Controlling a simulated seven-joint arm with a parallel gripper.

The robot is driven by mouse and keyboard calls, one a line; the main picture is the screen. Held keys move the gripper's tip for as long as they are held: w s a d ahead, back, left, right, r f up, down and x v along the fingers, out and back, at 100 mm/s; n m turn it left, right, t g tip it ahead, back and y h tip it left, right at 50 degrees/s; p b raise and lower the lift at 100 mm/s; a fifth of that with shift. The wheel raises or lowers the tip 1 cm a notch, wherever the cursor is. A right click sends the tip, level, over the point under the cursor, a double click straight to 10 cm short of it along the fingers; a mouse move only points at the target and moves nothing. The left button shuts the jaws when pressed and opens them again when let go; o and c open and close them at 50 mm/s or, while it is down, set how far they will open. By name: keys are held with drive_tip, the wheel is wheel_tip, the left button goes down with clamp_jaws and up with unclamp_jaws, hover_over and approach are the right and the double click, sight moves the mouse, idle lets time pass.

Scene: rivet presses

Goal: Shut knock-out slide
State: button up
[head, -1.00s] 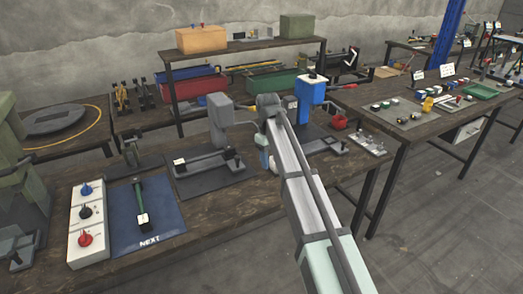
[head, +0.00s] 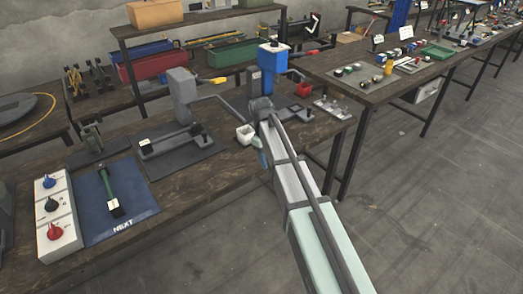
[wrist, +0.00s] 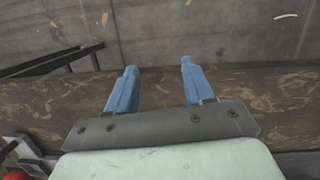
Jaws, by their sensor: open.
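My gripper (wrist: 157,84) is open and empty, its two blue fingers apart over the wooden bench edge in the wrist view. In the head view its blue finger (head: 263,158) hangs at the bench's front edge, in front of the blue-headed press (head: 272,60). My arm hides part of that press and its base.
A blue NEXT mat (head: 128,211) with a green-handled tool (head: 107,188) and a white knob box (head: 56,216) are at left. A red part (head: 303,90) and a metal plate (head: 332,108) are at right.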

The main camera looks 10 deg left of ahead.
drive_tip(key=shift+s+d+f, duration=0.3)
drive_tip(key=shift+d+f, duration=0.55)
drive_tip(key=shift+f, duration=0.05)
drive_tip(key=shift+c, duration=0.3)
